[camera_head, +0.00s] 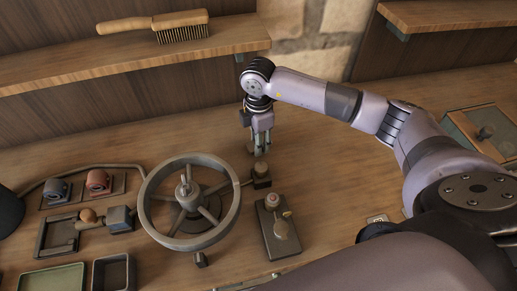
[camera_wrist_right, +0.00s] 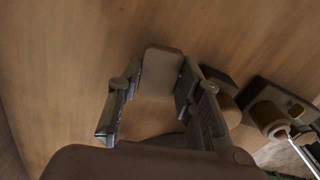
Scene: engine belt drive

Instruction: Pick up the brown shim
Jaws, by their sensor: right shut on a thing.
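My right gripper (camera_head: 261,146) reaches down to the bench behind and to the right of the large wheel. In the right wrist view its two fingers (camera_wrist_right: 159,85) stand on either side of the brown shim (camera_wrist_right: 161,70), a small flat block with rounded corners, and are shut on it. In the head view the shim is too small and too covered by the fingers to make out. I cannot tell whether it touches the bench. My left gripper is not in view.
The spoked wheel (camera_head: 152,222) stands left of the right gripper, with a small dark block (camera_head: 261,176) close in front of the gripper. A dark plate with a knob (camera_head: 270,240) lies nearer. Trays (camera_head: 55,279) are at lower left. A shelf with a brush (camera_head: 155,27) is behind.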

